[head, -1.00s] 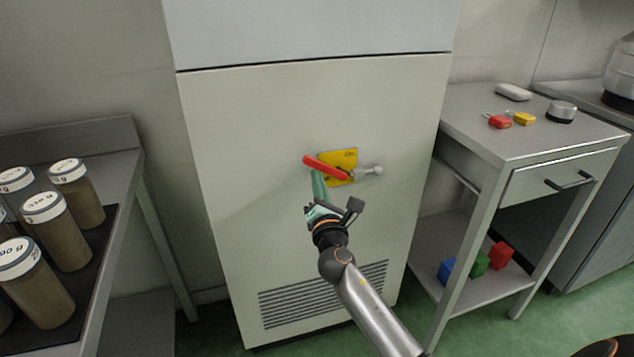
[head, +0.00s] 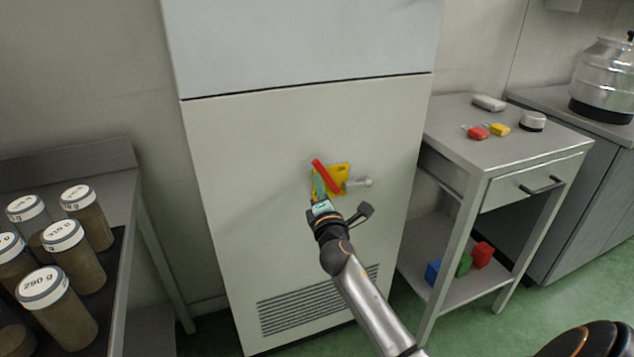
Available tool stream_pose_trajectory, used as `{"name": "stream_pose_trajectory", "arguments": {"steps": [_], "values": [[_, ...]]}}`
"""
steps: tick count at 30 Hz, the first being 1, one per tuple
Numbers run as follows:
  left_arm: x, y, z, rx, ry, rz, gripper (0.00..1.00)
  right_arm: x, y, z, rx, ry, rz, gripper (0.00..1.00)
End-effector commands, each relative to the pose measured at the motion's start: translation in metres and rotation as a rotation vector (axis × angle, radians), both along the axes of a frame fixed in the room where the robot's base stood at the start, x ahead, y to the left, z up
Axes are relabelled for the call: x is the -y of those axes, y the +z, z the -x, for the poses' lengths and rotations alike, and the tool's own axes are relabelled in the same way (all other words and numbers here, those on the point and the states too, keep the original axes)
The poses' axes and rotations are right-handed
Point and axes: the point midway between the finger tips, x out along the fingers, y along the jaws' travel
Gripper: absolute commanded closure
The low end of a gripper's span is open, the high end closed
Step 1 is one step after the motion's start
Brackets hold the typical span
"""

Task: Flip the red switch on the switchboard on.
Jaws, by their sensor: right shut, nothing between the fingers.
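The switchboard (head: 250,180) is a tall pale cabinet in the middle of the head view. The red switch (head: 327,176) is a red bar handle on a yellow plate (head: 344,172), now tilted steeply with its upper end to the left. A grey knob-ended part (head: 361,183) sticks out at the plate's right. My right gripper (head: 319,188) is shut and empty, with its greenish fingers at the left side of the red handle. I cannot tell whether they touch it. The fingers hide part of the plate. My left gripper is not in view.
A steel side table (head: 500,150) at the right holds a red padlock (head: 478,133), a yellow padlock (head: 500,130) and a round silver object (head: 533,121). Coloured blocks lie on its lower shelf. Several labelled jars (head: 58,303) stand on the left bench.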

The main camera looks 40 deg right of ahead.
Motion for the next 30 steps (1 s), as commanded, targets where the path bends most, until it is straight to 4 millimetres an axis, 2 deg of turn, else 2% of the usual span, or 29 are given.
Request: {"name": "stream_pose_trajectory", "arguments": {"steps": [1,12,21,30], "values": [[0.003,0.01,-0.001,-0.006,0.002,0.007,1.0,0.002,0.008,0.001,0.009,-0.001,-0.04,1.0],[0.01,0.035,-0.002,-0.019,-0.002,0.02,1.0,0.017,0.02,0.004,0.073,-0.001,-0.311,1.0],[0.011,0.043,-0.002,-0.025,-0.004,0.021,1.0,0.024,0.021,0.006,0.1,-0.002,-0.42,1.0],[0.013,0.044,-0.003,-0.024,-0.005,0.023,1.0,0.025,0.02,0.006,0.106,0.0,-0.444,1.0]]}}
